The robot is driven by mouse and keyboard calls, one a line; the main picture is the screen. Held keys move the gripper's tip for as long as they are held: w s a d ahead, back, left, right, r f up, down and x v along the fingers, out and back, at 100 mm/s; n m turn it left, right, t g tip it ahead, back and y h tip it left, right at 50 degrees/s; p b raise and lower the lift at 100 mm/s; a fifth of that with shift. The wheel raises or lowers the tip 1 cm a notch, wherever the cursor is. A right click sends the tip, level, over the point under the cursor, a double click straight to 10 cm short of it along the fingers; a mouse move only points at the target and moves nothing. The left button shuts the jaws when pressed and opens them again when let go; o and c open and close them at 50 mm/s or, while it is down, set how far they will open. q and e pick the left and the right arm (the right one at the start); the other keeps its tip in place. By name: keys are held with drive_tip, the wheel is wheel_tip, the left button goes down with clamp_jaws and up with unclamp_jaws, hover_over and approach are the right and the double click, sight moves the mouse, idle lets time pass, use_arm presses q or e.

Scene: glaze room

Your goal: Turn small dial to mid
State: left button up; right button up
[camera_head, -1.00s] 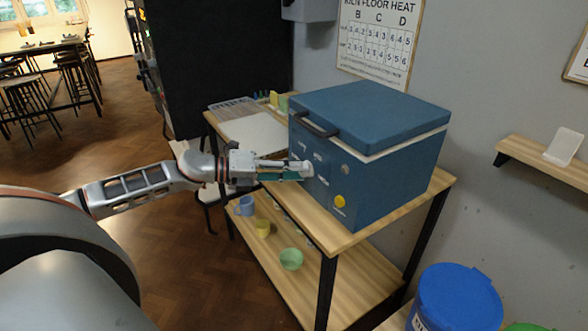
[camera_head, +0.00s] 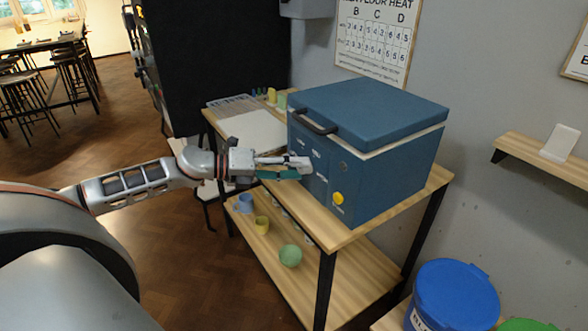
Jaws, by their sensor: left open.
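A blue kiln (camera_head: 381,174) with a lid and a dark lid handle stands on a wooden shelf table. Its front face has small white labels, a yellow knob (camera_head: 338,198) low on the right and a small dark round spot above that knob. My left gripper (camera_head: 303,168) reaches in from the left, its fingers open and at the left part of the front face. The fingers cover the panel there, so I cannot make out the small dial or its setting. I cannot tell whether the fingertips touch it. My right gripper is not in view.
The wooden table (camera_head: 262,177) has a lower shelf with a green bowl (camera_head: 290,255), a yellow cup (camera_head: 262,224) and a blue cup (camera_head: 244,203). A blue lidded bin (camera_head: 455,295) stands front right. A wall shelf (camera_head: 546,160) is at the right.

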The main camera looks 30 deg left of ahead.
sight(300, 170)
use_arm(q)
drive_tip(key=shift+s+a, duration=0.1)
drive_tip(key=shift+v, duration=1.85)
drive_tip(key=v, duration=0.8)
drive_tip(key=s+d+f+n+t+y, duration=0.1)
drive_tip(key=s+d+f+n+y, duration=0.1)
drive_tip(key=f+n, duration=0.5)
drive_tip(key=s+d+f+n+t+y, duration=0.1)
drive_tip(key=s+f+n+y, duration=0.3)
drive_tip(key=f, duration=0.5)
drive_tip(key=s+d+f+n+t+y, duration=0.1)
drive_tip(key=d+f+n, duration=0.1)
drive_tip(key=f+n, duration=0.5)
drive_tip(key=s+d+f+n+g, duration=0.1)
drive_tip(key=s+d+f+n, duration=0.2)
drive_tip(key=d, duration=0.4)
drive_tip(key=s+d+f+n+g, duration=0.2)
drive_tip(key=s+d+f+n, duration=0.1)
drive_tip(key=d+f, duration=0.2)
drive_tip(key=s+d+f+n+g+y, duration=0.1)
drive_tip(key=s+d+f+n, duration=0.2)
drive_tip(key=d, duration=0.5)
drive_tip(key=shift+s+d+f+n, duration=0.2)
drive_tip(key=shift+d+f+n, duration=0.2)
drive_tip(key=shift+f, duration=0.5)
